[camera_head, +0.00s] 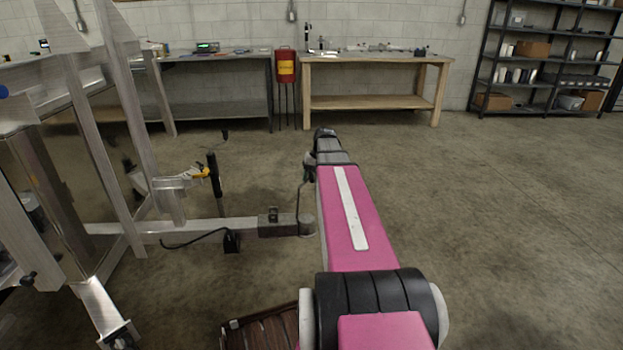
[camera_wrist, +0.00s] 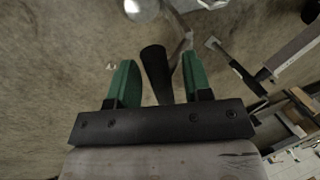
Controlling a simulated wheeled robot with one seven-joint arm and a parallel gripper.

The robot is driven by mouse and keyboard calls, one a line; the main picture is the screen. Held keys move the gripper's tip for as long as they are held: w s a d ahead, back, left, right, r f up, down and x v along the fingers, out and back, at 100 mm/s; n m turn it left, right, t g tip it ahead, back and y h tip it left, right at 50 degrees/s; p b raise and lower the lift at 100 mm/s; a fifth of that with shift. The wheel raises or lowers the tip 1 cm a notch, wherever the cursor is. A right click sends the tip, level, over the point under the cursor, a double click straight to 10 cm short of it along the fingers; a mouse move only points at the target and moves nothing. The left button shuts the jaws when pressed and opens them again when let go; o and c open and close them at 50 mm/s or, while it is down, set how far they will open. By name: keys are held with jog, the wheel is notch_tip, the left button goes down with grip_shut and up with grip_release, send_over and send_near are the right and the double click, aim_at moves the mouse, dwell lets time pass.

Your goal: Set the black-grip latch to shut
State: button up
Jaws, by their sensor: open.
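The latch's black grip (camera_wrist: 158,75) stands between the two green fingers of my gripper (camera_wrist: 159,82) in the wrist view. The fingers are open, with a gap on each side of the grip. A thin metal lever (camera_wrist: 183,43) shows just beyond the grip, at its upper right. A thin dark rod (camera_head: 299,196) runs down from there towards the trailer's coupler (camera_head: 280,230). The black grip is not clear in the head view.
The aluminium trailer frame (camera_head: 100,130) fills the left, with its drawbar (camera_head: 180,226) reaching to the coupler. A jack post (camera_head: 214,180) stands on the drawbar. A wooden bench (camera_head: 375,102) and shelves (camera_head: 540,65) stand at the back. The floor (camera_head: 500,210) on the right is clear.

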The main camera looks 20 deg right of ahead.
jog(key=shift+f, duration=0.1)
grip_shut()
jog(key=shift+a, duration=0.25)
jog(key=shift+a, duration=0.1)
